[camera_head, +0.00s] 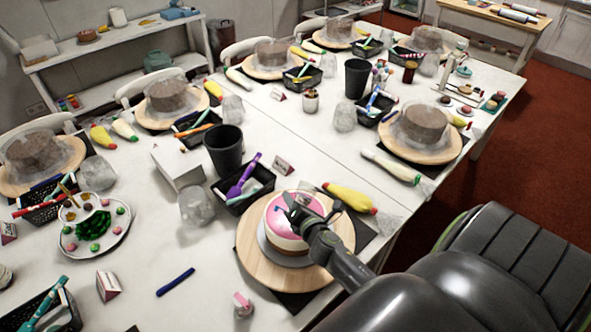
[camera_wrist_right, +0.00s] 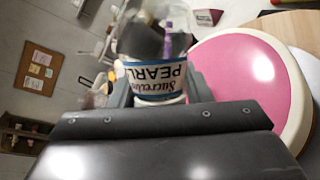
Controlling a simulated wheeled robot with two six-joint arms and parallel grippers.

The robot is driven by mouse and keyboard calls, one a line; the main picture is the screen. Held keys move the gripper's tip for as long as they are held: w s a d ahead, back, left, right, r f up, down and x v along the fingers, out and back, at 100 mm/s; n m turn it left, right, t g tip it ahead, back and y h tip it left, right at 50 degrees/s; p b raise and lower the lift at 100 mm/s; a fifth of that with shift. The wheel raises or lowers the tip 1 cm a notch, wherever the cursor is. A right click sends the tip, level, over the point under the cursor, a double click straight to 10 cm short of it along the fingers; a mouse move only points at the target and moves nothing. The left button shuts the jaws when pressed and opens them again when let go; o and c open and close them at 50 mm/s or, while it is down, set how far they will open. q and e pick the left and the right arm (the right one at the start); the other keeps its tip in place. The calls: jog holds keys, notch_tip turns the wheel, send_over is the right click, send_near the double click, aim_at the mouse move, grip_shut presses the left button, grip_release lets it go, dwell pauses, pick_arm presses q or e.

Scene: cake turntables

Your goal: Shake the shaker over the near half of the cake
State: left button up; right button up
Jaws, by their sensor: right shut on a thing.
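The cake (camera_head: 277,236) has a pink top and a pale side, and sits on a round wooden turntable (camera_head: 252,262) at the near edge of the table. Its pink top also shows at the right of the right wrist view (camera_wrist_right: 235,75). My right gripper (camera_head: 310,213) is over the cake in the head view and covers part of its top. It is shut on the shaker (camera_wrist_right: 155,80), a small container with a blue-edged label reading "PEARL", upside down in the right wrist view. In the head view I cannot make out the shaker clearly. My left gripper is not in view.
A black tray with a purple tool (camera_head: 243,177) stands behind the turntable. A yellow piping bag (camera_head: 350,198) lies to its right. A pink-topped bottle (camera_head: 243,305) and a blue pen (camera_head: 175,282) lie or stand in front and left. Other cake turntables fill the table's back.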

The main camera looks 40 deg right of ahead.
jog(key=shift+b, duration=0.55)
jog(key=shift+r, duration=0.1)
jog(key=shift+d+r+p, duration=0.1)
jog(key=shift+p, duration=0.25)
jog(key=s+d+p, duration=0.1)
jog(key=p, duration=0.2)
jog(key=shift+m+g+p, duration=0.3)
jog(key=shift+m+p, duration=0.05)
jog(key=shift+m, duration=0.05)
jog(key=shift+s+d+f+y+p, duration=0.25)
jog(key=shift+s+f+y+p, duration=0.05)
jog(key=shift+y+p, duration=0.15)
jog(key=shift+f, duration=0.2)
jog(key=shift+m, duration=0.3)
jog(key=shift+f+m+g+y, duration=0.1)
jog(key=shift+m+g+y, duration=0.2)
jog(key=shift+g, duration=0.1)
jog(key=shift+f+m+g+y, duration=0.25)
jog(key=shift+m+g+y, duration=0.05)
jog(key=shift+m+y, duration=0.2)
